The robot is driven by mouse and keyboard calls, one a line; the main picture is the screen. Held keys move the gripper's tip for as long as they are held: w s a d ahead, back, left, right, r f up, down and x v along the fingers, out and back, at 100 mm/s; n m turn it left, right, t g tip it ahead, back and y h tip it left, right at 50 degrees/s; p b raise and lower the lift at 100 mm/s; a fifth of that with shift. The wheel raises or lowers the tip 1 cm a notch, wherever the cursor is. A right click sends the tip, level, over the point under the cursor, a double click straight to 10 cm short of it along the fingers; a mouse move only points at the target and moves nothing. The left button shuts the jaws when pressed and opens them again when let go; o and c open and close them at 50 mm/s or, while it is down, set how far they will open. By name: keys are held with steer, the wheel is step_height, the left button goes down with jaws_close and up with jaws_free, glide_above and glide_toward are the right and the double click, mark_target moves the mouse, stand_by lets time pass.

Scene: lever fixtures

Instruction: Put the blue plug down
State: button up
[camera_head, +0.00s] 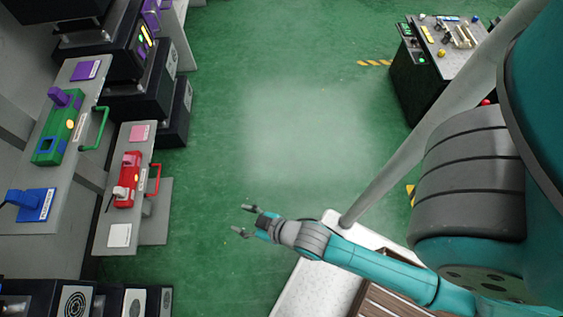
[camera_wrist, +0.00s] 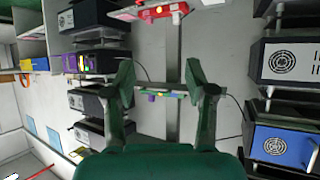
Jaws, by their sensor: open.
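The blue plug (camera_head: 22,199) stands on a blue square pad (camera_head: 42,206) on the grey panel at the left of the head view. Its cable runs off to the left. A green fixture (camera_head: 46,146) with an empty blue-rimmed socket and a purple plug (camera_head: 60,97) is above it on the same panel. My gripper (camera_head: 246,220) is open and empty over the green floor, well to the right of the panel. In the wrist view my gripper (camera_wrist: 161,78) shows spread fingers with nothing held. The blue plug cannot be made out there.
A red fixture (camera_head: 127,179) with a handle and a pale plug is on a lower grey panel between my gripper and the blue plug. Black machines (camera_head: 172,105) stand behind. A black console (camera_head: 440,50) is at upper right. The middle floor is clear.

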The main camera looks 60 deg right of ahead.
steer(key=s+d+r+m+t+h, duration=0.1)
steer(key=s+d+r+t, duration=0.1)
steer(key=s+r, duration=1.4)
steer(key=shift+s+d+r+m+t, duration=0.3)
steer(key=shift+s+d+t, duration=0.1)
steer(key=shift+s+d, duration=0.25)
